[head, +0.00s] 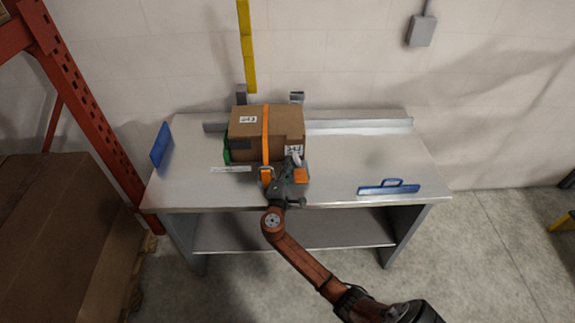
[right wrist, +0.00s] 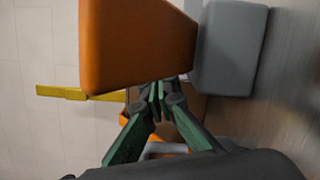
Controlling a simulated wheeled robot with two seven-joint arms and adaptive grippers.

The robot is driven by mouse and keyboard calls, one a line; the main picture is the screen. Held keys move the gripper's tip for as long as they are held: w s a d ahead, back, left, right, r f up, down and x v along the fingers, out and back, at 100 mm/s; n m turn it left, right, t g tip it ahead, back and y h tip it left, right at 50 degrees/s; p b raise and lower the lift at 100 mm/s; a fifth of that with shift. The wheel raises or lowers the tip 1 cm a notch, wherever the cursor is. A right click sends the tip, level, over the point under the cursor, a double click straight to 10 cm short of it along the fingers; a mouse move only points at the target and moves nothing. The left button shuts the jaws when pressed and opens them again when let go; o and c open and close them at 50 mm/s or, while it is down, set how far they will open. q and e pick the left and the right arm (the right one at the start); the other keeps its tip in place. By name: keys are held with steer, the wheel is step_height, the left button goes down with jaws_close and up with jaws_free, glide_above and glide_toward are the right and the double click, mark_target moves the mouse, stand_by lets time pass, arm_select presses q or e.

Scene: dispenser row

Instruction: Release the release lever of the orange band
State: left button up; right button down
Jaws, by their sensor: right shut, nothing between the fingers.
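A cardboard box (head: 285,122) stands on the grey workbench. An orange band (head: 265,135) runs over its top and down its front face. An orange and grey buckle (head: 266,173) sits low on the front; its lever cannot be made out. My right gripper (head: 283,180) is at the box's lower front, close beside the buckle, and partly covers that area. In the right wrist view its green fingers (right wrist: 157,98) are closed together with nothing between them. Contact with the buckle cannot be judged. My left gripper is not in view.
An orange block (right wrist: 135,45) and a grey block (right wrist: 232,48) loom near the fingers. The orange one is right of my gripper in the head view (head: 300,176). A blue handled tool (head: 388,189) lies at the front right; a blue plate (head: 160,146) stands left. The right bench top is mostly clear.

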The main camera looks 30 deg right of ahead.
steer(key=m, duration=0.2)
steer(key=shift+s+d+r+m, duration=0.2)
steer(key=shift+d+r+m, duration=0.1)
steer(key=shift+r, duration=0.1)
steer(key=shift+s+d+r+m+g, duration=0.1)
steer(key=shift+d+r+m+g, duration=0.1)
steer(key=shift+m, duration=0.25)
steer(key=shift+s+d+r+m+g, duration=0.1)
steer(key=shift+m+g, duration=0.1)
steer(key=shift+m, duration=0.25)
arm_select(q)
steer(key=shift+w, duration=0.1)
arm_select(e)
steer(key=shift+f, duration=0.1)
steer(key=shift+s+a+y, duration=0.2)
steer(key=shift+a+y, duration=0.1)
steer(key=p+v, duration=0.1)
steer(key=v, duration=0.7)
steer(key=shift+s+a, duration=0.1)
steer(key=shift+s, duration=0.05)
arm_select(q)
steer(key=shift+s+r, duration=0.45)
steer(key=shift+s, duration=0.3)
arm_select(e)
steer(key=shift+s+a, duration=0.3)
steer(key=shift+a, duration=0.1)
